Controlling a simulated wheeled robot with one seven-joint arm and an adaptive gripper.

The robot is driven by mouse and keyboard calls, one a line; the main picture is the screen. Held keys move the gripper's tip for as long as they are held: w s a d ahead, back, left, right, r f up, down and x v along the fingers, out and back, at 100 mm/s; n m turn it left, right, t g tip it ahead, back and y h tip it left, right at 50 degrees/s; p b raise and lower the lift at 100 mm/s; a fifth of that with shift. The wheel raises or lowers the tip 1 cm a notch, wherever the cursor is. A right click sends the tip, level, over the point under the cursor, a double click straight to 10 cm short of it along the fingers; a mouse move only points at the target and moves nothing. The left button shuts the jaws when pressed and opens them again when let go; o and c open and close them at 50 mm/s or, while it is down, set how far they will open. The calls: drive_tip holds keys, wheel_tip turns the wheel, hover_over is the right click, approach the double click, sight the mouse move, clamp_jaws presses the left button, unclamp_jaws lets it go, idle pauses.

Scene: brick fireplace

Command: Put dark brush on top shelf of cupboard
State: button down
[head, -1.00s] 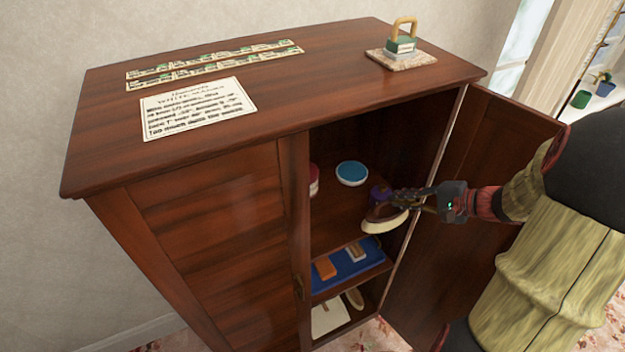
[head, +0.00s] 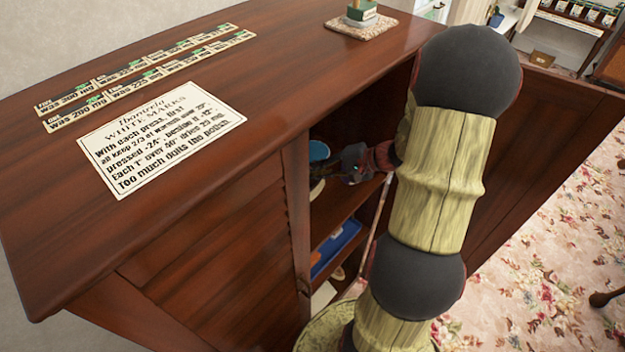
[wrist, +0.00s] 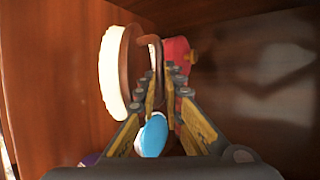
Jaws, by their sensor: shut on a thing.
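The dark brush (wrist: 125,72) has a brown back, a curved brown handle and cream bristles. In the wrist view its bristles face left. My gripper (wrist: 163,78) is shut on its handle. In the head view, my gripper (head: 340,170) is inside the open right side of the cupboard (head: 200,275), in the upper compartment above the top shelf (head: 343,208). Only a pale bit of the brush (head: 316,189) shows there, below my gripper. Whether its bristles touch the shelf, I cannot tell.
A blue-topped tin (wrist: 153,135) and a red item (wrist: 177,62) are close to my fingers. A blue tray (head: 335,248) lies on the shelf below. The open door (head: 500,160) stands right of my arm. A green block on a slab (head: 362,22) sits on top.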

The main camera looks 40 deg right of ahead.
sight(315, 182)
drive_tip(key=shift+s+f, duration=0.1)
drive_tip(key=shift+f, duration=1.75)
drive_tip(key=shift+f+b, duration=0.15)
drive_tip(key=shift+b, duration=0.15)
drive_tip(key=c, duration=2)
unclamp_jaws()
drive_tip(key=shift+c, duration=0.2)
drive_tip(key=shift+o, duration=0.6)
drive_tip(key=shift+r, duration=0.2)
drive_tip(key=v, duration=1.2)
drive_tip(key=shift+p, duration=0.45)
